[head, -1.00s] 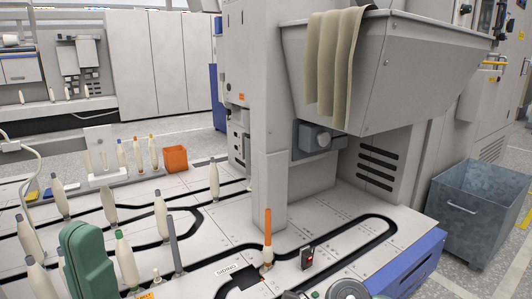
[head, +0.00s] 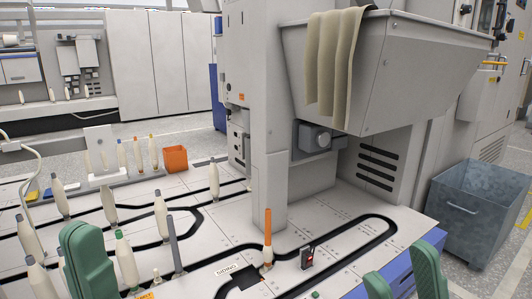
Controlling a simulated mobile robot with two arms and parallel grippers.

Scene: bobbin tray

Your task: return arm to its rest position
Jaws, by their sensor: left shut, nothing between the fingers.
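My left gripper (head: 88,258) is at the lower left, its green fingers close together and empty. It stands in front of a few cream bobbins at the left of the machine bed, seemingly apart from them. My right gripper (head: 403,276) shows at the bottom right as two green fingers with a clear gap and nothing seen between them. Its lower part is cut off by the picture edge. Neither arm's links are clearly seen.
Several bobbins (head: 162,217) stand at left. A grey column (head: 268,130) and a hopper (head: 400,70) with cloth rise behind. A metal bin (head: 468,205) stands at right.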

